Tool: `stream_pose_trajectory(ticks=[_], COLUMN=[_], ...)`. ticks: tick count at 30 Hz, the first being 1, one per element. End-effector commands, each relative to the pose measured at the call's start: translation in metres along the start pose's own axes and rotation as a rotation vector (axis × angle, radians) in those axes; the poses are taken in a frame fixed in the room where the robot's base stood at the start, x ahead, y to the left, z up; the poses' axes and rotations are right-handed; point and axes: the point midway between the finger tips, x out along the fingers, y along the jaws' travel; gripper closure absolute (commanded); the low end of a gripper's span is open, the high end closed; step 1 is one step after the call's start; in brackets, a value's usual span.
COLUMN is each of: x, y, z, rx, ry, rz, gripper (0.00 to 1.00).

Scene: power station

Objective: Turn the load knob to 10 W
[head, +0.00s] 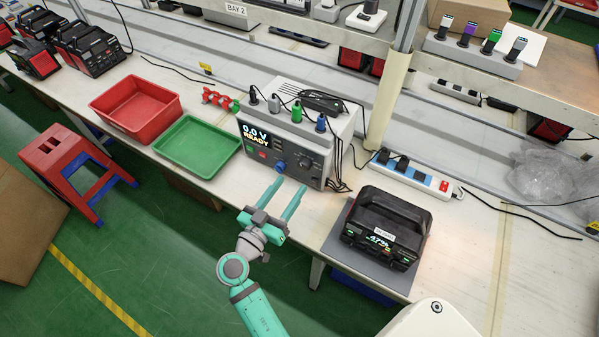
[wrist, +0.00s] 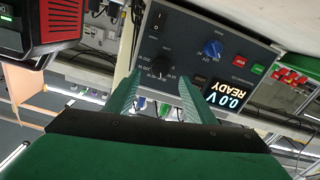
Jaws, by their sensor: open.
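The grey tester (head: 311,143) stands on the bench; its display (head: 257,134) reads "0.0 V READY". Its dark panel appears upside down in the wrist view. There, a black knob (wrist: 161,65) with small printed marks around it, apparently the load knob, lies between and beyond my two fingers. Its exact pointer setting is too small to read. A blue knob (wrist: 213,48) sits beside it and also shows in the head view (head: 279,168). My gripper (head: 290,184) is open and empty in front of the panel, its fingers pointing at it, apparently apart from the black knob.
A black power station (head: 381,232) showing about 47% sits on a grey mat to the right. A green tray (head: 197,146) and a red tray (head: 135,107) lie left of the tester. Cables run behind it to a power strip (head: 414,176).

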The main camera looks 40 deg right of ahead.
Motion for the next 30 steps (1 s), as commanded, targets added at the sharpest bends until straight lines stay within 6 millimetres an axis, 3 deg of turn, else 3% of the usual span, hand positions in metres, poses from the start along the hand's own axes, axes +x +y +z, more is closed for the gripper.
stream_pose_trajectory(ticks=[6,12,24,30], x=[0.039,0.06,0.067,0.067], y=[0.0,0.0,0.0,0.0], z=[0.0,0.0,0.001,0.001], rx=[0.001,0.0,-0.001,-0.001], ry=[-0.002,-0.001,-0.001,-0.001], rz=[0.002,0.0,-0.001,-0.001], gripper=[0.5,0.5,0.5,0.91])
